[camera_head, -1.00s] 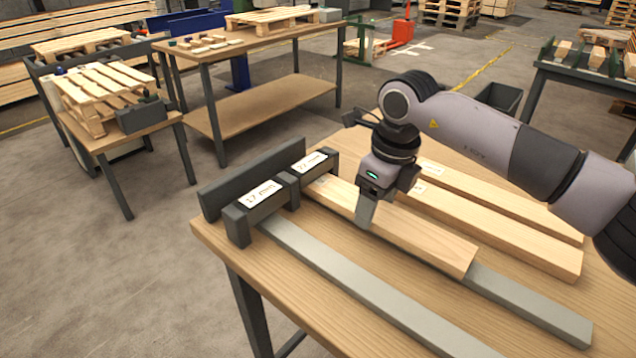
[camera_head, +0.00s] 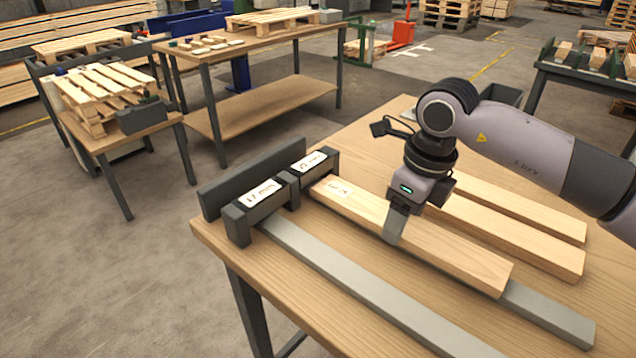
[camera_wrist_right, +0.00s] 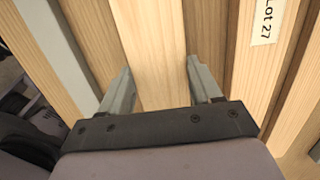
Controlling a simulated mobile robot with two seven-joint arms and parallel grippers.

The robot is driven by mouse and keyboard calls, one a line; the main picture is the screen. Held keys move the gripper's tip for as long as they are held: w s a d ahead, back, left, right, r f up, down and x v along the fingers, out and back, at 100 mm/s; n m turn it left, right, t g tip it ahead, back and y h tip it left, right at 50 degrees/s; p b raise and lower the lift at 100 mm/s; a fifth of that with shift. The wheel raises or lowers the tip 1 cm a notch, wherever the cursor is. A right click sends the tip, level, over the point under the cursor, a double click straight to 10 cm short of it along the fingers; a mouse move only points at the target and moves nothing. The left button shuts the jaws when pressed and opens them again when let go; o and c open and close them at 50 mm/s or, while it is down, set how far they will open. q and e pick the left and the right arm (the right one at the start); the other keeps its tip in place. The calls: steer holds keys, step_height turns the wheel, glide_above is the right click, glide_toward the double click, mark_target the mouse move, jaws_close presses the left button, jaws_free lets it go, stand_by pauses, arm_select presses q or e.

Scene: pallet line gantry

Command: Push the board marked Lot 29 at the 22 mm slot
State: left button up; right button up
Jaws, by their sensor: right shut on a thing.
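A pale wooden board (camera_head: 455,252) with a white label lies along the grey rail leading to the 22 mm slot. Its label is too small to read surely. Its far end is close to the mouth of the 22 mm slot (camera_head: 312,162), in the dark gauge beside the 17 mm slot (camera_head: 260,193). My right gripper (camera_head: 392,236) is shut on this board around its middle, one finger on each side. In the right wrist view the board (camera_wrist_right: 160,85) runs between the fingers (camera_wrist_right: 158,88). My left gripper is not in view.
Two more boards lie to the right; the wrist view shows one labelled Lot 27 (camera_wrist_right: 270,40). An empty grey rail (camera_head: 350,285) leads to the 17 mm slot. A dark plate (camera_head: 250,178) stands behind the gauge. The table's left front edge is clear.

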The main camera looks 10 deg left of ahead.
mark_target(419, 231)
steer(key=shift+s+d+f, duration=0.1)
steer(key=shift+s+d, duration=0.35)
steer(key=shift+d, duration=0.2)
steer(key=shift+s+d+f, duration=0.1)
steer(key=shift+s+d, duration=0.35)
steer(key=shift+d, duration=0.2)
steer(key=o, duration=1.3)
steer(key=shift+c, duration=0.2)
steer(key=shift+r, duration=0.1)
steer(key=shift+w, duration=0.1)
